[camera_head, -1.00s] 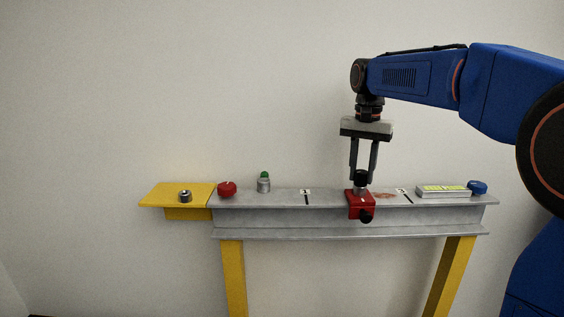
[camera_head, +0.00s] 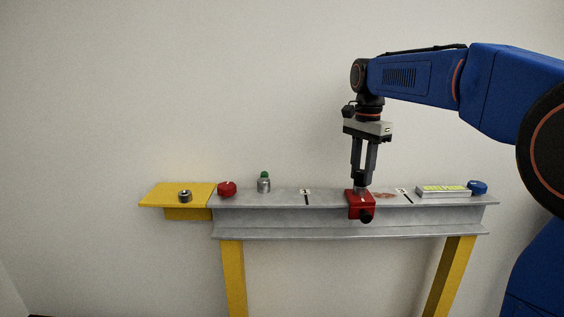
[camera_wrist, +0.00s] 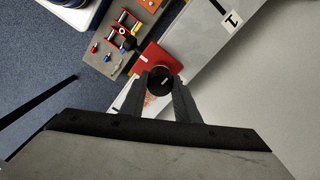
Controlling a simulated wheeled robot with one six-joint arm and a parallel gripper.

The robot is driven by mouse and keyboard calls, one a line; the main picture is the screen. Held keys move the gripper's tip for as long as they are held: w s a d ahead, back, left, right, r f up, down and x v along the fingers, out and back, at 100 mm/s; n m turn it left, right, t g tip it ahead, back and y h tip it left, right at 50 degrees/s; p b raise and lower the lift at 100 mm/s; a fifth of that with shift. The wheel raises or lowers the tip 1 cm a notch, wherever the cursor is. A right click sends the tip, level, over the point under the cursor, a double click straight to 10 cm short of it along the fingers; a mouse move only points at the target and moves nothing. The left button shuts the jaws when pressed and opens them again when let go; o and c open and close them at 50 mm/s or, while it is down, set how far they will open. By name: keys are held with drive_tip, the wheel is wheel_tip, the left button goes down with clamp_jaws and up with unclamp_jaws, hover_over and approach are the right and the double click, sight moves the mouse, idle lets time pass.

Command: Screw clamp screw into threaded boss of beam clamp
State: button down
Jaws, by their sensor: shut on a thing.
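The red beam clamp (camera_head: 361,206) sits on the grey steel beam (camera_head: 270,216), right of its middle, with a dark knob on its front lower face. The clamp screw stands upright at the top of the clamp, and its black round head (camera_wrist: 160,81) shows in the wrist view between the fingers. My gripper (camera_head: 363,178) points straight down and is shut on that head. The fingers hide most of the screw in the head view. The threaded boss is hidden, so how deep the screw sits cannot be told. The clamp also shows in the wrist view (camera_wrist: 150,59).
On the beam stand a red knob (camera_head: 227,189), a silver cylinder with a green top (camera_head: 264,184), a level-like bar (camera_head: 443,192) and a blue object (camera_head: 478,187). A ring (camera_head: 185,196) lies on the yellow plate (camera_head: 160,193). A tool tray (camera_wrist: 115,45) lies below the beam.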

drive_tip(key=m, duration=0.4)
drive_tip(key=c, duration=1.3)
unclamp_jaws()
drive_tip(key=shift+o, duration=0.2)
wheel_tip(320, 180, up, 17)
drive_tip(key=s+d+f+n+t, duration=0.15)
drive_tip(key=s+f+n, duration=0.25)
drive_tip(key=s+f, duration=0.4)
drive_tip(key=s+d+f+n+t, duration=0.1)
drive_tip(key=s+d+f+n, duration=0.25)
drive_tip(key=s+f, duration=0.45)
drive_tip(key=s+d+f+n+t, duration=0.2)
drive_tip(key=s+f+n, duration=0.6)
drive_tip(key=s+f, duration=0.9)
wheel_tip(320, 180, down, 3)
drive_tip(key=shift+s+r, duration=0.1)
drive_tip(key=shift+s, duration=0.1)
